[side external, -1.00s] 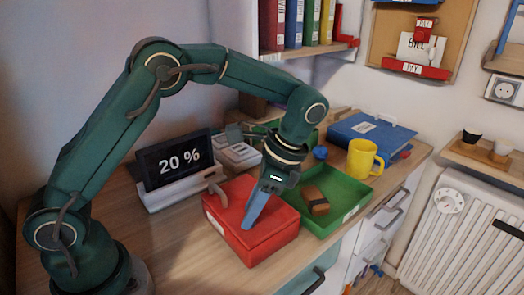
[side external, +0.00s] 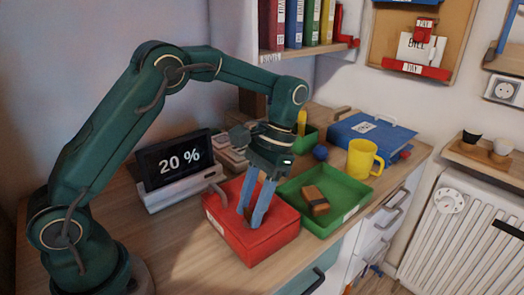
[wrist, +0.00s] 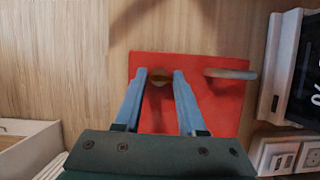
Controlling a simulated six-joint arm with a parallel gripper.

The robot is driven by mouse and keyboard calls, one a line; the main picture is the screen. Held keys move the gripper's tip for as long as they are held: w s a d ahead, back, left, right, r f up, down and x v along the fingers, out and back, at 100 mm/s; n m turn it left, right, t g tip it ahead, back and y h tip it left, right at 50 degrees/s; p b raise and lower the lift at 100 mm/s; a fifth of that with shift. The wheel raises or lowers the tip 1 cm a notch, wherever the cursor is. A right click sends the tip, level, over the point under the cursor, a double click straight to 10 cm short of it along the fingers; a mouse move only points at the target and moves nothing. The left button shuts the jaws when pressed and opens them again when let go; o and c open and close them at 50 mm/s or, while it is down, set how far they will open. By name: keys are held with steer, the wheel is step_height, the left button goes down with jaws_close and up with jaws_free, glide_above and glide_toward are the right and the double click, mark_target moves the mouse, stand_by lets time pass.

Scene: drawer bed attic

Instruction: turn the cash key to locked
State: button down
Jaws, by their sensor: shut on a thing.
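The red cash box (side external: 268,234) stands shut on the wooden desk, left of the green tray. It also shows in the wrist view (wrist: 215,112). A grey handle (wrist: 232,73) sticks out beside the key.
A green tray (side external: 334,219) holding a brown block (side external: 315,201) stands close to the box's right. A display reading 20 % (side external: 178,160) stands behind left. A yellow mug (side external: 362,158) and blue binder (side external: 365,132) are farther back. The desk front left of the box is bare.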

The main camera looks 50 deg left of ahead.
mark_target(250, 211)
stand_by(0.4)
steer(key=shift+c, duration=2.4)
jaws_free()
steer(key=shift+r, duration=0.15)
steer(key=shift+v, duration=1.85)
steer(key=shift+w+r, duration=0.25)
steer(key=shift+r, duration=0.3)
